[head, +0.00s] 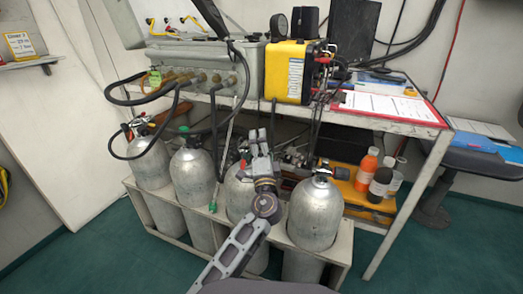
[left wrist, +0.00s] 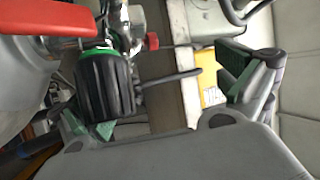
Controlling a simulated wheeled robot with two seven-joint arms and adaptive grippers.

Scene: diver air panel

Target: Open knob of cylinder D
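Several grey cylinders stand in a row in a rack (head: 335,257). No letter is readable on them, so I cannot tell which is D. The rightmost cylinder (head: 315,213) has its valve (head: 322,174) on top. My left gripper (head: 256,142) is to the left of that valve, above the third cylinder (head: 238,192), and partly hides it. In the left wrist view, a ribbed black knob with a green ring (left wrist: 105,85) is near the left finger. My left gripper (left wrist: 165,100) is open there, its fingers wide apart. Contact with the knob cannot be told. My right gripper is not in view.
A bench (head: 400,128) behind the cylinders carries a yellow box (head: 290,72) and a clipboard. Black hoses (head: 125,92) hang over the left cylinders. Bottles (head: 367,170) stand at the lower right. A red part (left wrist: 45,20) sits above the knob in the wrist view.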

